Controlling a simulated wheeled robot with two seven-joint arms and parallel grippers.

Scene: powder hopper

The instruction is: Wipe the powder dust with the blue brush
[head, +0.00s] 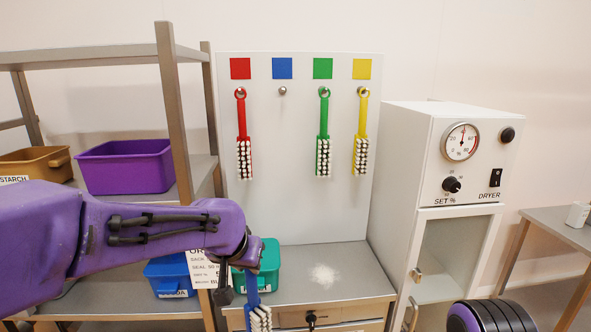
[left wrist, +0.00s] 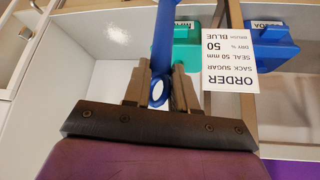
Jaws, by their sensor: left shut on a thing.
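My left gripper (head: 246,282) is shut on the blue brush (head: 259,316), which hangs bristles down in front of the counter's left front edge. In the left wrist view, the two fingers (left wrist: 161,72) close around the brush's handle (left wrist: 164,36) near its ring end. The brush head is out of that view. A white patch of powder dust (head: 323,275) lies on the grey counter top (head: 355,282), to the right of the brush and apart from it. My right gripper is not in view.
Red (head: 241,120), green (head: 323,115) and yellow (head: 363,115) brushes hang on the board; the peg under the blue square (head: 282,68) is empty. A teal bin (head: 268,262) stands at the counter's left, beside the order sheet (head: 203,268). The dryer (head: 410,170) stands right.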

